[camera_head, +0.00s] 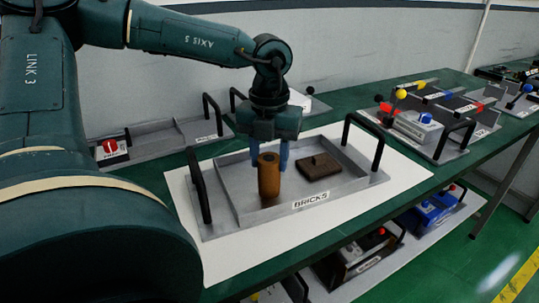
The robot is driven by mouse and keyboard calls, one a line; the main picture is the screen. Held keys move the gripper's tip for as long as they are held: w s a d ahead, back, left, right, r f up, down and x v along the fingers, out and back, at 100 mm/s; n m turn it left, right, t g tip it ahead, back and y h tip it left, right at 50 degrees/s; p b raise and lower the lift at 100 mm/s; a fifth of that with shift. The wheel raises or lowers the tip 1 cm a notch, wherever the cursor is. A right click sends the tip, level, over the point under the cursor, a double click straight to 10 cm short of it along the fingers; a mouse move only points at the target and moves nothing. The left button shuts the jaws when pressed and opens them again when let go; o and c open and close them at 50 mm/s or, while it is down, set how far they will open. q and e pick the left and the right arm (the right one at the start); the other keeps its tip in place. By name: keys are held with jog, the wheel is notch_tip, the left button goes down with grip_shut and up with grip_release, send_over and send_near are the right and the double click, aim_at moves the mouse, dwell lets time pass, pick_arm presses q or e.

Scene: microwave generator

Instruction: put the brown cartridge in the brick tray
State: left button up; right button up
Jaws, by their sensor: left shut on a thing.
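The brown cartridge (268,178) is an upright orange-brown cylinder. It is over the left part of the grey brick tray (238,204), inside the walls as seen from here. I cannot tell whether its bottom touches the tray floor. My left gripper (270,156) points down from above, its blue fingers shut on the top of the cartridge. The tray has a "BRICKS" label on its front and black handles at both ends. My right gripper is not in view.
A dark brown brick (319,166) lies in the tray, right of the cartridge. The tray sits on a white sheet (398,184) on a green table. A "FRAME" tray (172,137) stands behind left, and a tray with coloured parts (425,128) behind right. More trays sit below.

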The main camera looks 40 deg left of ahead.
pick_arm(q)
jog(key=shift+f, duration=0.1)
jog(key=o, duration=1)
notch_tip(320, 180, up, 12)
jog(key=shift+r+p, duration=0.2)
jog(key=shift+p, duration=0.1)
jog(key=shift+d+f, duration=0.1)
dwell(0.3)
